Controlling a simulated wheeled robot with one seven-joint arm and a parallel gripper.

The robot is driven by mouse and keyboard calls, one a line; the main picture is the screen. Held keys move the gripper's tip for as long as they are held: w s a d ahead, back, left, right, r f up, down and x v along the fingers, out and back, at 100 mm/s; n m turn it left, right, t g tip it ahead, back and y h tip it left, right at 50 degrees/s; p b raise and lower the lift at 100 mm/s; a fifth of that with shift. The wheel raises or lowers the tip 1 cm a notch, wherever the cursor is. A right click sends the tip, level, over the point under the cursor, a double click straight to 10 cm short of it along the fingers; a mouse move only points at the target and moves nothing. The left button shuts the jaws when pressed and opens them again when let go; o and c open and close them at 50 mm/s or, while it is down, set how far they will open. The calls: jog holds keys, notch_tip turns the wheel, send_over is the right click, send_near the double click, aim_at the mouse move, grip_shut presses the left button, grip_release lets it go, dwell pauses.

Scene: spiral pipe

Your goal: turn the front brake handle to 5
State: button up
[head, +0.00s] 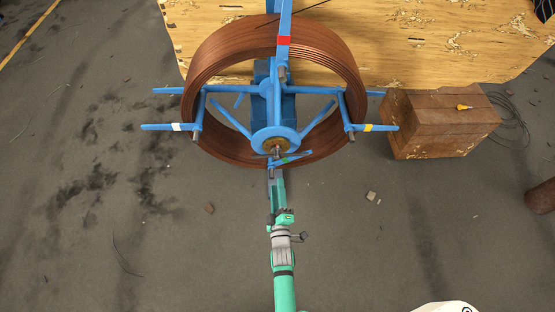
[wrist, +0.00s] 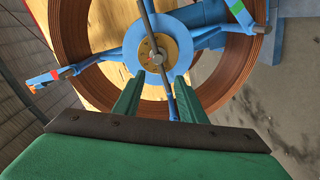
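The brake handle is a thin grey bar (wrist: 147,18) across the front hub in the wrist view. It runs from upper left to lower right, over a brass dial (wrist: 146,47) set in a blue ring (wrist: 132,58). The dial's marks are too small to read. The hub and dial (head: 268,145) also show in the head view. My green gripper (wrist: 160,80) is open, its fingers apart in front of the hub. The bar's lower part appears between them; I cannot tell whether they touch it. My gripper (head: 277,178) is just below the hub in the head view.
A copper pipe coil (head: 205,62) sits on the blue reel frame, whose arms (head: 160,127) stick out sideways. A wooden board (head: 430,45) lies behind. A rusty box (head: 437,135) stands at the right. The floor (head: 100,220) at the left is mostly clear.

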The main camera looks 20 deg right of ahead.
aim_at(277, 158)
jog(key=x, duration=1.3)
jog(key=shift+d+r, duration=0.1)
jog(key=shift+d, duration=0.3)
grip_shut()
